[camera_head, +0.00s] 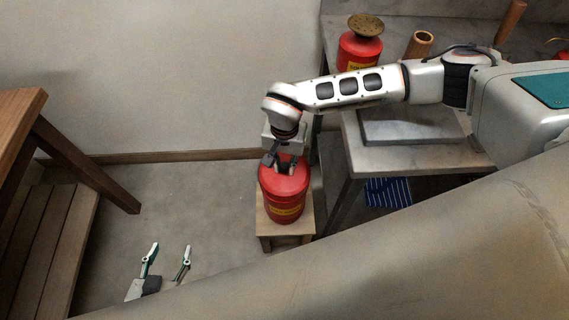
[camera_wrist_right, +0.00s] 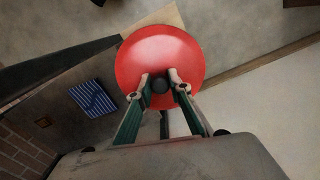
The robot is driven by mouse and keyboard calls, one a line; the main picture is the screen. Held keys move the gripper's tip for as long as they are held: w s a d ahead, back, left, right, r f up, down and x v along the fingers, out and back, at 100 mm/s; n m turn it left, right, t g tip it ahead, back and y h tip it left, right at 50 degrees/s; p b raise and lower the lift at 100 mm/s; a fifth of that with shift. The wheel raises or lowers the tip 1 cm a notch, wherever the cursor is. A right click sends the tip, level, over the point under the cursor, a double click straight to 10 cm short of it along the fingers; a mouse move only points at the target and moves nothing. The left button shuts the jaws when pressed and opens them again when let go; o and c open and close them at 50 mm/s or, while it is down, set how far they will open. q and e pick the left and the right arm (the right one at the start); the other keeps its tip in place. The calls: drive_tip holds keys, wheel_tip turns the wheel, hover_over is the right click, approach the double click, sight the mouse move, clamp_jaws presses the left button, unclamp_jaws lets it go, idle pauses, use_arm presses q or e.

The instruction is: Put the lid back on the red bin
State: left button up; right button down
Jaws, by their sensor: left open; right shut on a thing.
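The red bin (camera_head: 286,210) with a yellow label stands upright on a small wooden stool. Its red lid (camera_head: 297,180) is at the bin's top; I cannot tell whether it is fully seated or slightly above the rim. In the right wrist view the lid (camera_wrist_right: 160,52) is a round red disc that hides the bin's opening. My right gripper (camera_head: 281,168) points down from above and is shut on the lid's dark knob (camera_wrist_right: 160,86). My left gripper (camera_head: 168,255) is open and empty, low over the floor left of the stool.
The small stool (camera_head: 265,228) stands beside a grey-topped table (camera_head: 358,160). Another red container (camera_head: 359,53) with a brown top stands on the back counter. A brown wooden bench (camera_head: 60,150) is at the left. A blue striped cloth (camera_head: 388,192) lies under the table. The floor between is clear.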

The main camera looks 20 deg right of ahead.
use_arm(q)
drive_tip(key=shift+w+r, duration=0.1)
drive_tip(key=shift+r, duration=0.2)
idle(0.4)
use_arm(e)
drive_tip(key=c, duration=1.8)
unclamp_jaws()
drive_tip(key=shift+o, duration=0.2)
drive_tip(key=o, duration=0.5)
drive_tip(key=shift+c, duration=0.2)
use_arm(q)
drive_tip(key=shift+r, duration=0.1)
use_arm(e)
drive_tip(key=shift+r+p, duration=2.55)
drive_tip(key=shift+r, duration=0.9)
use_arm(q)
wheel_tip(320, 180, up, 7)
drive_tip(key=w+t, duration=0.1)
drive_tip(key=w, duration=0.1)
drive_tip(key=shift+w, duration=0.15)
